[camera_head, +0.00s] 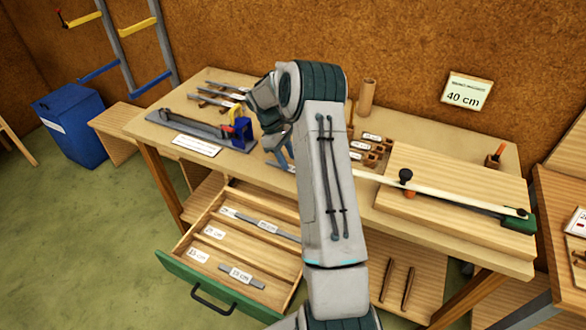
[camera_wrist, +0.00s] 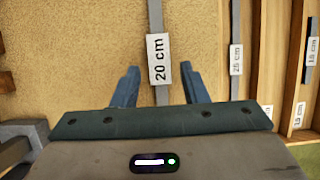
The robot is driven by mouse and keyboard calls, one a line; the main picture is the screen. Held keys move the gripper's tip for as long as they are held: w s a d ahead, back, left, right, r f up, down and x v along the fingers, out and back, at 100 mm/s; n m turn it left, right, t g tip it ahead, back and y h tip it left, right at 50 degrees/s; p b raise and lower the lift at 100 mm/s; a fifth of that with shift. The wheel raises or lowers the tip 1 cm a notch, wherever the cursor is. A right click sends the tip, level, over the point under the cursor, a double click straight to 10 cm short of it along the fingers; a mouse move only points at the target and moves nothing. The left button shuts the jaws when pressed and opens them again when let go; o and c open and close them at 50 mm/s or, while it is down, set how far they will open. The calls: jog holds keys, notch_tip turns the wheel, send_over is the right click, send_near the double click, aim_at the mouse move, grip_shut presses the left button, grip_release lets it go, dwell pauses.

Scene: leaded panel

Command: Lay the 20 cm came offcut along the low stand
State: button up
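My gripper (camera_wrist: 160,88) has its two blue fingers apart, one on each side of a thin grey came strip with a "20 cm" label (camera_wrist: 158,58). Bare space shows between strip and fingers. The strip runs up the wrist view over pale wood; its near end is hidden behind the gripper body. In the head view my gripper (camera_head: 280,158) is over the bench's front part, and the arm hides much around it. Toward the back left of the bench, low brown supports carry grey strips (camera_head: 222,87); I cannot tell if this is the low stand.
An open drawer (camera_head: 215,292) below the bench holds labelled cames, including a 15 cm piece (camera_head: 242,275). A grey rail with a blue clamp (camera_head: 243,132) stands on the bench left of my gripper. A wooden board (camera_head: 455,185) with a long pale bar covers the right side.

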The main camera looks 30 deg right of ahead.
jog(key=shift+x, duration=1.4)
jog(key=shift+w, duration=0.1)
grip_shut()
jog(key=shift+r, duration=0.1)
